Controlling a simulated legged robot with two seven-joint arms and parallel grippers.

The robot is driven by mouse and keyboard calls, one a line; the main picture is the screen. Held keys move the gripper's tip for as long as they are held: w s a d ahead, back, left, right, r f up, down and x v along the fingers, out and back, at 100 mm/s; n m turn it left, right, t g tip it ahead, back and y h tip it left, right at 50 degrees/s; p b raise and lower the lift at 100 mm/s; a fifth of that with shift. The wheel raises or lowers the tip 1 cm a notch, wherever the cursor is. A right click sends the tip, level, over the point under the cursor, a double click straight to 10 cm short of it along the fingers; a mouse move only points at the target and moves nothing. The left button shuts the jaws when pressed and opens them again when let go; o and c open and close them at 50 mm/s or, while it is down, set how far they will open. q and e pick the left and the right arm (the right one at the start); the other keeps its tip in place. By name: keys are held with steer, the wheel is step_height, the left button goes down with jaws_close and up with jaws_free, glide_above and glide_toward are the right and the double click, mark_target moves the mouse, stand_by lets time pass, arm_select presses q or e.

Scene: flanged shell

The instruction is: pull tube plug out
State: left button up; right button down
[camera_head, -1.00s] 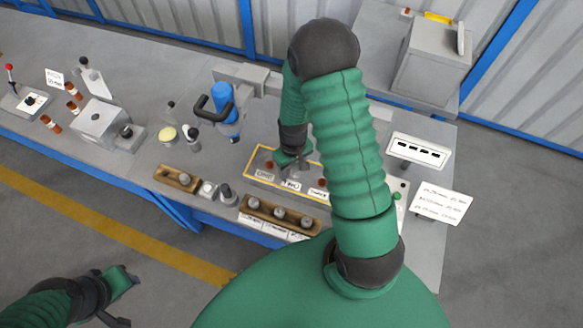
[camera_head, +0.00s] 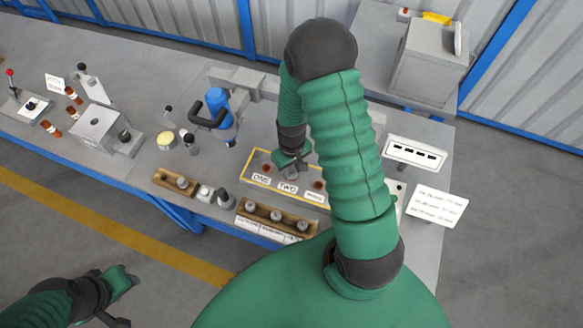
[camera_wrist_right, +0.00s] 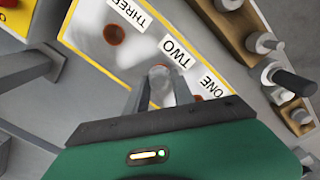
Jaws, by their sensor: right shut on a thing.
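A grey panel with a yellow border (camera_head: 327,208) lies on the bench and carries labels ONE, TWO and THREE. Brown-red round spots show on it, one by THREE (camera_wrist_right: 114,34) and one by ONE. My right gripper (camera_head: 290,172) points down at the middle position by the label TWO (camera_wrist_right: 174,51). Its fingers (camera_wrist_right: 160,90) are shut on a small pale grey plug (camera_wrist_right: 160,71), mostly hidden between them. I cannot tell whether the plug is still seated in the panel. My left gripper (camera_head: 126,299) is open and empty, away from the bench at lower left.
Wooden holders with grey knobbed pieces (camera_head: 276,215) (camera_head: 175,182) stand along the front edge. A blue cylinder with a black handle (camera_head: 218,108) stands left of the panel. A white slotted board (camera_head: 415,153) and a written sign (camera_head: 436,205) stand right.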

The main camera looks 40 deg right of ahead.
mark_target(292, 171)
steer(key=shift+s+a+r+p, duration=0.15)
steer(key=shift+r+p, duration=0.1)
steer(key=shift+r, duration=0.2)
steer(key=shift+a+r+p, duration=0.1)
steer(key=shift+r+p, duration=0.1)
steer(key=shift+r, duration=0.55)
steer(key=shift+d+r+p, duration=0.3)
steer(key=shift+r+p, duration=0.55)
steer(key=shift+p, duration=0.25)
steer(key=shift+r, duration=0.15)
steer(key=shift+a, duration=0.1)
steer(key=shift+a, duration=0.1)
